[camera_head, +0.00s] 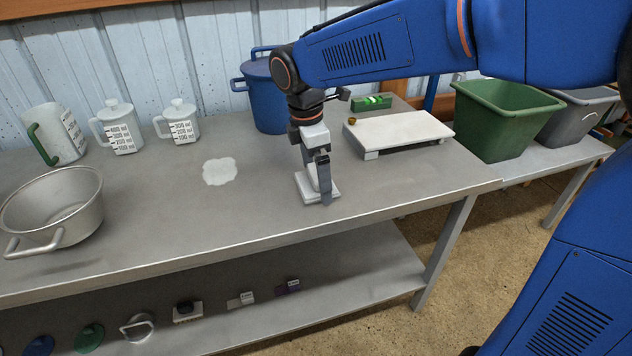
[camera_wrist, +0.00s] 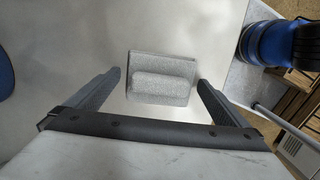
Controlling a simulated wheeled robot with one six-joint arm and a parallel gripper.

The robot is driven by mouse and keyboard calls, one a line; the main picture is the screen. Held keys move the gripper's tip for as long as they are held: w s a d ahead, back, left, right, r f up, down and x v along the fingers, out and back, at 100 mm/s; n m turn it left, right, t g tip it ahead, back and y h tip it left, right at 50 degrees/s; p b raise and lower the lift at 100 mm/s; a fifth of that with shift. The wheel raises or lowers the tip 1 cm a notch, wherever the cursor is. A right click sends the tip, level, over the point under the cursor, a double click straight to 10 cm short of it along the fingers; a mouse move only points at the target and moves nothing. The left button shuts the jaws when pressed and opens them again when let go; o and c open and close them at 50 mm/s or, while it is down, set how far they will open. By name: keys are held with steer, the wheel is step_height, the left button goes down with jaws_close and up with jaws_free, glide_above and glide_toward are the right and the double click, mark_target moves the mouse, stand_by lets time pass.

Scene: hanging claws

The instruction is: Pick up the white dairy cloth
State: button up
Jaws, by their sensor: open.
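The white dairy cloth (camera_head: 304,186) looks like a folded, speckled pad with a raised fold on top. It lies on the grey metal table (camera_head: 255,215) near its front right part. My gripper (camera_head: 321,186) points down over it, and one finger hides part of it. In the wrist view the cloth (camera_wrist: 163,68) sits between the two open fingers of my gripper (camera_wrist: 159,78), with a gap on either side. I cannot tell how far the fingertips are above the table.
A flat white patch (camera_head: 220,171) lies to the left. A metal pot (camera_head: 55,207), white jugs (camera_head: 120,129) and a blue pot (camera_head: 266,100) stand on the table. A white scale-like platform (camera_head: 398,130) is close on the right, with a green bin (camera_head: 503,122) beyond.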

mark_target(315, 171)
steer(key=shift+c, duration=0.6)
steer(key=c, duration=0.9)
step_height(315, 171, up, 10)
steer(key=o, duration=0.5)
steer(key=c, duration=0.3)
steer(key=shift+w, duration=0.1)
